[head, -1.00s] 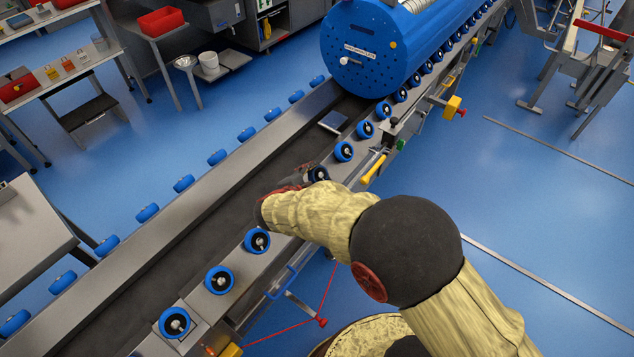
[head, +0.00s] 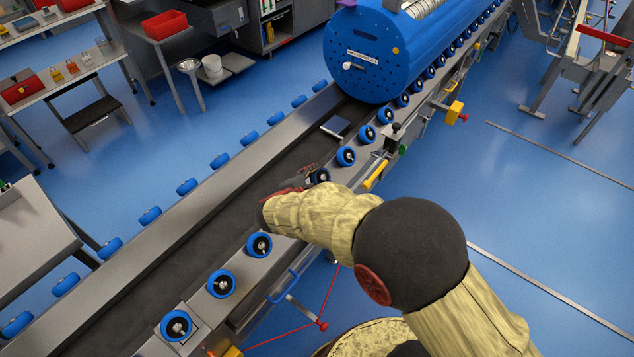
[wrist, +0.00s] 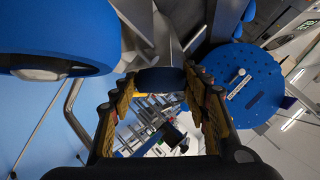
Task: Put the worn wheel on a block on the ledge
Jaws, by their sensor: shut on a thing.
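My gripper (head: 297,181) reaches over the near metal ledge (head: 201,312) from the right; my arm hides much of it. In the wrist view my gripper (wrist: 160,83) has both fingers closed on a blue wheel (wrist: 161,77), seen edge-on between the fingertips. I cannot make out wear on it. Several blue wheels line this ledge, such as one (head: 258,245) left of my arm. The nearest wheel (head: 176,326) sits at a squarish metal block.
A dark belt trough (head: 185,248) runs between the two ledges. The far ledge carries more blue wheels (head: 187,186). A large blue drum (head: 362,65) stands at the trough's far end. A yellow handle (head: 375,174) sticks out beside the ledge. A large blue wheel (wrist: 55,38) looms close in the wrist view.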

